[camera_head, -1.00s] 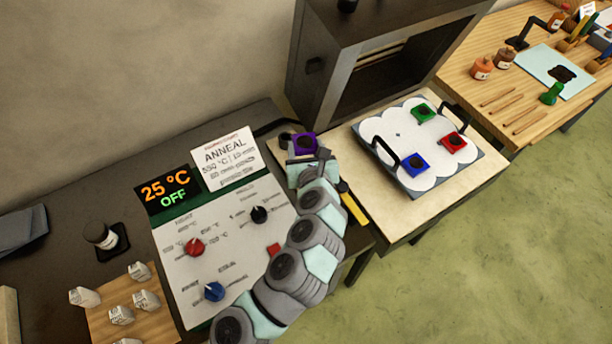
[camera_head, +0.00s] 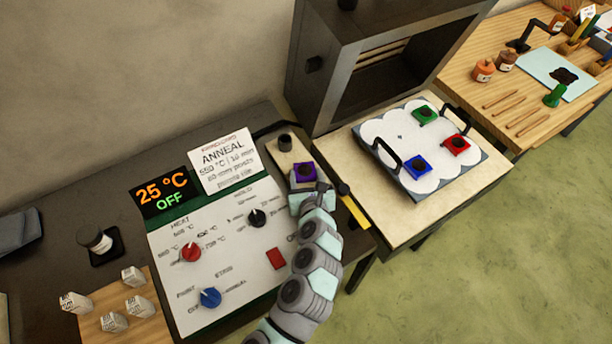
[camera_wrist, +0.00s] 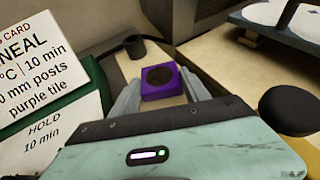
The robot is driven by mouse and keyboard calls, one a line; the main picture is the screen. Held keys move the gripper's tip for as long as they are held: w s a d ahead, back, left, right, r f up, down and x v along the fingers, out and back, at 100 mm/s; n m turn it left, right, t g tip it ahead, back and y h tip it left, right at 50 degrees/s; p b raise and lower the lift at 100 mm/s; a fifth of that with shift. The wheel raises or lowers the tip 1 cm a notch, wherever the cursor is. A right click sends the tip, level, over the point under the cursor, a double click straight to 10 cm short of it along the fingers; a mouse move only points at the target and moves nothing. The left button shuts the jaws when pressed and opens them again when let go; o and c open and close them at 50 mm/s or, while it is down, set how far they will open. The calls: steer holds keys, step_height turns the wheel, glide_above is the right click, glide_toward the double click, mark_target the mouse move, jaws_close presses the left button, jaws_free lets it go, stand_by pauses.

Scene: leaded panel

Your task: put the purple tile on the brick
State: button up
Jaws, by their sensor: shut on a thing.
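The purple tile (camera_head: 304,172) is a square with a dark round centre. It also shows in the wrist view (camera_wrist: 162,92). My gripper (camera_wrist: 163,83) is shut on it, one finger on each side. A pale beige slab (camera_head: 283,161), seemingly the brick, lies under and behind the tile, between the control panel and the kiln table. It also shows in the wrist view (camera_wrist: 127,67). A small dark cylinder (camera_head: 284,142) stands at the slab's far end. The gap between tile and slab is hidden, so I cannot tell whether they touch.
The control panel (camera_head: 215,250) with knobs is left of my arm. An ANNEAL card (camera_head: 223,160) stands behind it. Right is a tray (camera_head: 398,140) with green, red and blue tiles. A dark round knob (camera_wrist: 289,110) is close at right in the wrist view.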

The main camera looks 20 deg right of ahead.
steer(key=shift+f, duration=0.1)
steer(key=o, duration=1.5)
steer(key=shift+o, duration=0.2)
